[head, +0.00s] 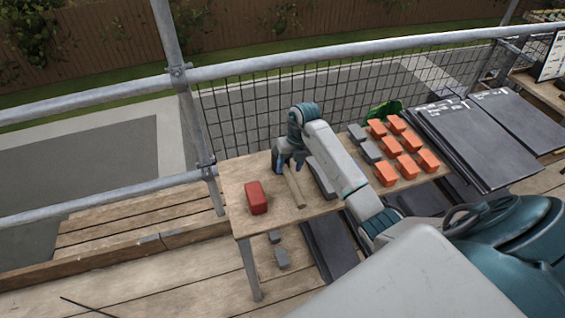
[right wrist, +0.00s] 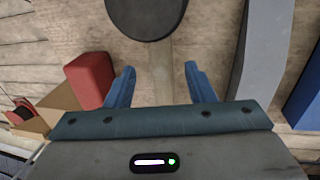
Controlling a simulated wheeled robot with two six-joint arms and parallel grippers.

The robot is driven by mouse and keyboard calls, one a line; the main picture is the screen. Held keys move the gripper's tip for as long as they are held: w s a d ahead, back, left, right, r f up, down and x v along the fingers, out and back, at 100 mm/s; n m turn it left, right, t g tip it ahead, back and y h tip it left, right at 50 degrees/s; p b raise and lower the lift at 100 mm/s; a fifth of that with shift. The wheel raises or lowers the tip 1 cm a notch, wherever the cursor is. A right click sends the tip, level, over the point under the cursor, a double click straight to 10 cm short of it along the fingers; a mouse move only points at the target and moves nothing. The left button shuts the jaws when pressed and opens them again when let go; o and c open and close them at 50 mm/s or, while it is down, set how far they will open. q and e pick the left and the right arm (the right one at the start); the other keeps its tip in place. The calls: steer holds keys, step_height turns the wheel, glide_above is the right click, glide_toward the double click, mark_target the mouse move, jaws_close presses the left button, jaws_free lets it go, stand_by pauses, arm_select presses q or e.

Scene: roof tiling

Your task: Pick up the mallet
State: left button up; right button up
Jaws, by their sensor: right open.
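The mallet's pale wooden handle (head: 295,188) lies on the wooden table (head: 240,219), slanting towards the front edge. In the right wrist view its dark round head (right wrist: 147,15) shows at the top, and the handle runs down from it between the fingers, hard to tell from the wood behind. My right gripper (head: 283,165) is over the mallet and hides its head in the head view. In the right wrist view the blue fingers (right wrist: 157,69) are apart, one on each side of the handle, with nothing gripped. My left gripper is not in view.
A red block (head: 256,198) lies left of the mallet. A long grey piece (head: 321,178) lies close on its right. Several orange blocks (head: 386,173) and grey blocks stand further right. Dark slabs (head: 476,142) lie beyond. A scaffold rail (head: 300,68) and mesh run behind the table.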

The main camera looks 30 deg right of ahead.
mark_target(288, 172)
steer(key=f, duration=0.1)
steer(key=f+p, duration=0.1)
steer(key=f, duration=0.1)
steer(key=shift+w+a+f, duration=0.1)
steer(key=shift+a+f, duration=0.2)
steer(key=shift+f, duration=0.4)
steer(key=shift+c, duration=0.2)
steer(key=shift+w+r, duration=0.1)
jaws_close()
